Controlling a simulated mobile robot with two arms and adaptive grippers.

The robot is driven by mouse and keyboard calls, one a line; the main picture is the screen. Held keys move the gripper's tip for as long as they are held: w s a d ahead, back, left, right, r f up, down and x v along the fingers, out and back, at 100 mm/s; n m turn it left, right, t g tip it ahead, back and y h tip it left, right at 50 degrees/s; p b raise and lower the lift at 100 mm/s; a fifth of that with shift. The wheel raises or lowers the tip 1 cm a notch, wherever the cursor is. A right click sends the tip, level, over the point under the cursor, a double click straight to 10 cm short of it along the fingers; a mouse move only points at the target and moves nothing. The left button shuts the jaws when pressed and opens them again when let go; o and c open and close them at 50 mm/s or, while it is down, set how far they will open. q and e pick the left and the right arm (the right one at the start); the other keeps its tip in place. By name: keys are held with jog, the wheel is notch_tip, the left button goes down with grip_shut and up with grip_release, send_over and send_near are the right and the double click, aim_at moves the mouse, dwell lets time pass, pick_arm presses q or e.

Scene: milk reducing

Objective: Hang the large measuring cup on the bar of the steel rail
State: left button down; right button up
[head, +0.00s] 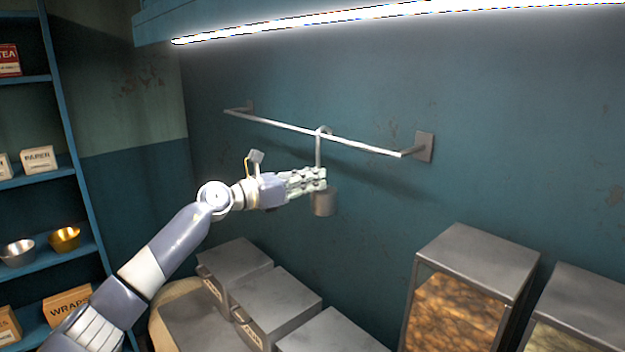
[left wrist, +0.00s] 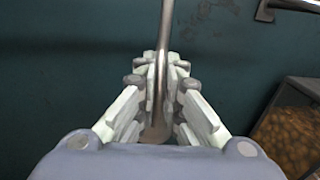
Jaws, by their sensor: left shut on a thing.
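The steel rail's bar (head: 280,124) runs along the teal wall between two brackets. The large measuring cup (head: 324,203) is metal, with a long upright handle ending in a hook. The hook shows over the bar at its middle; I cannot tell whether it bears on the bar. My left gripper (head: 318,180) is shut on the handle just above the cup's bowl. In the left wrist view the handle (left wrist: 163,60) rises between the fingers of the left gripper (left wrist: 160,85), and the fingers partly hide the bowl. My right gripper is not in view.
Grey metal boxes (head: 275,300) stand below the rail. Two glass-fronted bins (head: 475,250) stand at the lower right. A blue shelf (head: 75,170) with bowls and cartons is at the left. A bright lamp strip (head: 400,18) runs above the rail.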

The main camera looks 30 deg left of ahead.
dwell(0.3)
pick_arm(q)
jog(key=c, duration=1.7)
grip_release()
jog(key=shift+o, duration=0.2)
jog(key=shift+f, duration=0.1)
jog(key=shift+s, duration=0.1)
jog(key=v, duration=1.2)
